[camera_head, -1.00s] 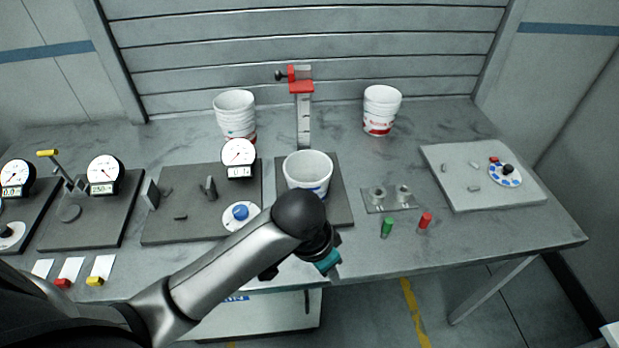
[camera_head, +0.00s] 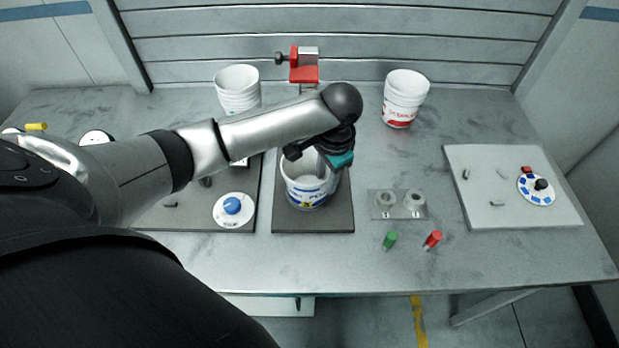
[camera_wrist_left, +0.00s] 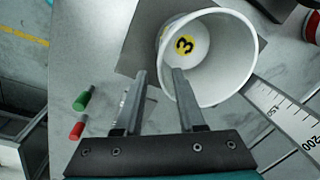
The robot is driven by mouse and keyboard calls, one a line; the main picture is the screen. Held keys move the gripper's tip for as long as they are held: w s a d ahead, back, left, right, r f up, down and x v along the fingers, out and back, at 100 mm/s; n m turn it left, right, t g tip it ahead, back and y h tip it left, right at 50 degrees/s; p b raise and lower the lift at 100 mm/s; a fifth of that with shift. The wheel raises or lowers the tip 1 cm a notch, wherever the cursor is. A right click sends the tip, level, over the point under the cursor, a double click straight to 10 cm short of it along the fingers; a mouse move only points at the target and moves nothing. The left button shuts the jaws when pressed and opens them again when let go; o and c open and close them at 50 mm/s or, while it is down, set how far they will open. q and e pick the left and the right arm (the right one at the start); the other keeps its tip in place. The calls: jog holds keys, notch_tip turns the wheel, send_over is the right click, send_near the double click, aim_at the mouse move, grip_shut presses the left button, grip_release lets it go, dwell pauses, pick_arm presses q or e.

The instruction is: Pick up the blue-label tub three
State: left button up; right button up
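The tub three (camera_head: 306,193), white with a blue label band and a yellow mark low on its front, stands upright on a dark plate (camera_head: 312,222). In the left wrist view the tub (camera_wrist_left: 228,75) shows its open mouth and a yellow 3 inside. My left gripper (camera_head: 325,168) is over the tub's rim, coming from above. In the wrist view its fingers (camera_wrist_left: 158,72) are apart, one outside the rim and one over the opening. I cannot tell whether they touch the wall. My right gripper is not in view.
White tub stacks stand behind left (camera_head: 238,88) and right (camera_head: 404,98), the right one red-labelled. The front right table is clear.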

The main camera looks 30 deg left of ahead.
aim_at(319, 204)
pick_arm(q)
notch_tip(319, 204, down, 3)
jog(key=shift+w+a+f, duration=0.1)
jog(key=shift+a+f, duration=0.15)
jog(key=shift+f, duration=0.7)
jog(key=f, duration=0.4)
jog(key=shift+a+f+b, duration=0.2)
jog(key=shift+a+b, duration=0.1)
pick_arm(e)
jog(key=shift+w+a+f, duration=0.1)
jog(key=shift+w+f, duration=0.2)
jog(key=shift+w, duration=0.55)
pick_arm(q)
jog(key=shift+c, duration=1.3)
grip_shut()
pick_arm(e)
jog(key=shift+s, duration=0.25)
